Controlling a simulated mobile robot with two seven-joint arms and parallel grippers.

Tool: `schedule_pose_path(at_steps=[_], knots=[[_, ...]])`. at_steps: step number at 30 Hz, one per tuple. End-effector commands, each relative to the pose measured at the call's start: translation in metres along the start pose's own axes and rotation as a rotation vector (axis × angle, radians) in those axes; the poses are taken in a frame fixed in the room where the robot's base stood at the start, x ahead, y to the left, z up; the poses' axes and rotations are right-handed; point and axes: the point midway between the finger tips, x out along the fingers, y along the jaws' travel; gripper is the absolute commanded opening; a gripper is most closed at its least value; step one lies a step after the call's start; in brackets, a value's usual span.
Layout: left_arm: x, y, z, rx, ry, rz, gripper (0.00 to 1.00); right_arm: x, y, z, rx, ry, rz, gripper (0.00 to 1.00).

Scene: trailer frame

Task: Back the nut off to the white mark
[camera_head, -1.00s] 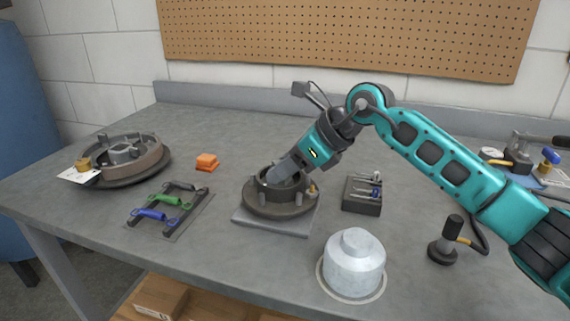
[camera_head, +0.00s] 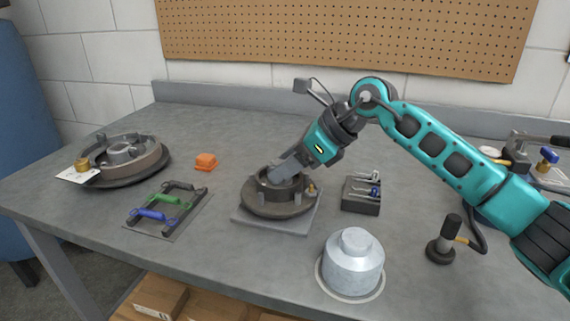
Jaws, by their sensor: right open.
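A dark round hub (camera_head: 277,203) with upright studs sits on a grey square plate (camera_head: 300,224) at the middle of the bench. My right gripper (camera_head: 283,174) reaches down into the hub's central opening from the upper right. It is open, and its fingertips are partly hidden by the hub's raised collar. The nut and the white mark cannot be made out; they may be hidden inside the collar. A small brass-coloured piece (camera_head: 311,189) stands at the hub's right edge. My left gripper is not in view.
A brake assembly (camera_head: 124,158) lies at the left. A spring rack (camera_head: 163,208), an orange block (camera_head: 206,162), a tool block (camera_head: 361,195), a metal cap (camera_head: 352,262) and a dark knobbed tool (camera_head: 444,240) surround the hub. Bare bench lies behind it.

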Motion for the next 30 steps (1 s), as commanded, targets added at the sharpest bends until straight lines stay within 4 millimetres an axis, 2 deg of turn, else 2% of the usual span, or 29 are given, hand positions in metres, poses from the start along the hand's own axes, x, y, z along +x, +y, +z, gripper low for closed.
schedule_pose_path(at_steps=[9, 15, 21, 30], knots=[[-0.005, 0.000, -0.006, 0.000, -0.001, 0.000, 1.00, -0.067, -0.001, 0.001, -0.001, -0.002, -0.005, 0.54], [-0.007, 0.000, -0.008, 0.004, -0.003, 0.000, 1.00, -0.104, 0.000, 0.001, -0.001, 0.000, -0.003, 0.54], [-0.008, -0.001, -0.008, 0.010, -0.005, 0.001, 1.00, -0.121, 0.000, 0.000, 0.000, 0.001, 0.000, 0.54], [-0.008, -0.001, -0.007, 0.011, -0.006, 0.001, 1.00, -0.122, 0.000, 0.000, -0.001, 0.000, 0.000, 0.54]])
